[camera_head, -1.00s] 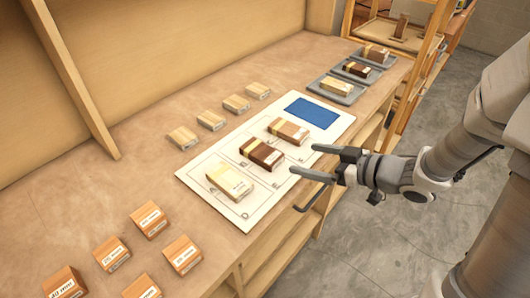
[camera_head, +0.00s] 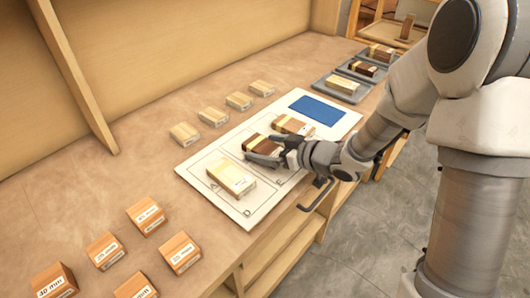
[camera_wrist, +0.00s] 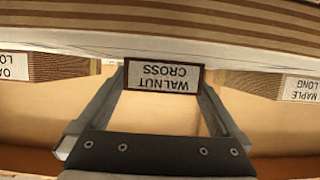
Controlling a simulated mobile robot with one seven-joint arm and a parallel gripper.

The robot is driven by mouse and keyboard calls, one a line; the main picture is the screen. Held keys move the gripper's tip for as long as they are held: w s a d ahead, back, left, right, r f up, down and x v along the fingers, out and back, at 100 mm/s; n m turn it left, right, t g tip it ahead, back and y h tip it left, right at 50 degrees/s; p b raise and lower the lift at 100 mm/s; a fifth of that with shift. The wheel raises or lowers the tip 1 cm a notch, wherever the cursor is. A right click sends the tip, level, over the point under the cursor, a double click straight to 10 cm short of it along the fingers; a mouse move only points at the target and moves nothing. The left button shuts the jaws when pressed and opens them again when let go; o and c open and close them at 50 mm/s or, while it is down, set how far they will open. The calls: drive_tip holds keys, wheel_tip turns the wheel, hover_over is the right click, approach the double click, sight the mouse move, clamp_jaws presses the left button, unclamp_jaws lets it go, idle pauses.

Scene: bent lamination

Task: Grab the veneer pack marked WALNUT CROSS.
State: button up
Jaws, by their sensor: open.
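The veneer pack marked WALNUT CROSS (camera_head: 261,142) is dark brown with a pale band and lies in the middle of the white board (camera_head: 214,155). My gripper (camera_head: 268,153) is low over the board at the pack's near side and hides part of it. In the wrist view the pack's label (camera_wrist: 163,77) reads WALNUT CROSS upside down. It sits between the tips of my open gripper (camera_wrist: 163,88), one finger to each side. I cannot tell whether the fingers touch the pack.
A pale pack (camera_head: 232,178) and a brown pack (camera_head: 290,125) lie either side on the board. The wrist view shows a MAPLE LONG label (camera_wrist: 301,89) and a partly cut-off LONG label (camera_wrist: 14,66). Blocks, a blue pad (camera_head: 317,109) and grey trays (camera_head: 340,88) stand around.

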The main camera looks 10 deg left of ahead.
drive_tip(key=shift+w+a, duration=0.1)
drive_tip(key=shift+a, duration=0.15)
drive_tip(key=c, duration=1.4)
